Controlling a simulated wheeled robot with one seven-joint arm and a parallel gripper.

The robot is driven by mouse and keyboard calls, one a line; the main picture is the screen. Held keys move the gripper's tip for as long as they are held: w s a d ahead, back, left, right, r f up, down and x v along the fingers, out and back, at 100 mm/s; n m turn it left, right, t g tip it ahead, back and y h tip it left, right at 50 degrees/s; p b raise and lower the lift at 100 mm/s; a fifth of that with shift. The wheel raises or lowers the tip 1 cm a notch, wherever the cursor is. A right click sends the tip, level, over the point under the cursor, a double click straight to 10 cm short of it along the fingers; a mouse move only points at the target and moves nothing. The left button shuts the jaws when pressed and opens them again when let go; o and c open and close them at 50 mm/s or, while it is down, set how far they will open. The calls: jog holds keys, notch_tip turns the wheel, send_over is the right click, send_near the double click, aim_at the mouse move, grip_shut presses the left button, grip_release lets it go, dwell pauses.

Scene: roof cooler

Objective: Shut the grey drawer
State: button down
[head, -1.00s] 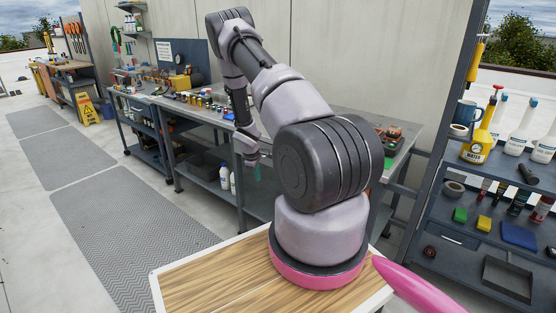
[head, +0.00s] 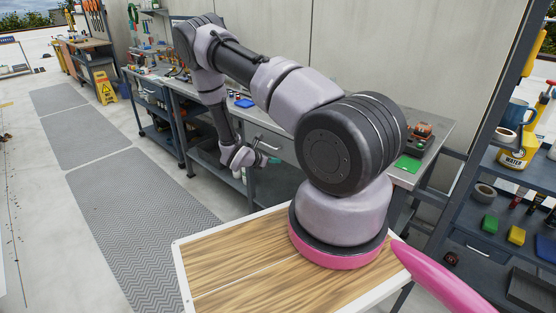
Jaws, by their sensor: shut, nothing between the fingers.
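The grey drawer (head: 282,150) is under the top of the long metal workbench, with a bar handle on its front. My arm partly covers the bench around it, and I cannot tell how far the drawer stands out. My gripper (head: 268,160) is small in view, shut and empty, just below and in front of the drawer's handle. I cannot tell whether it touches the drawer front.
The workbench (head: 430,140) runs along the wall, with tools on top and a lower shelf. A shelf rack (head: 478,250) with bottles and blocks stands at the right. A yellow floor sign (head: 105,88) stands far left. Grey mats (head: 140,195) lie on clear floor.

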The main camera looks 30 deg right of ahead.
jog(key=shift+d+r+x, duration=0.15)
jog(key=shift+r+x, duration=0.15)
jog(key=shift+x, duration=1.5)
jog(key=shift+d+r+x, duration=0.2)
jog(key=shift+r+x, duration=0.05)
jog(key=shift+x, duration=1.55)
jog(key=shift+d+r+x, duration=0.15)
jog(key=shift+r+x, duration=0.15)
jog(key=shift+x, duration=1.5)
jog(key=shift+w+d, duration=0.1)
jog(key=shift+w, duration=0.05)
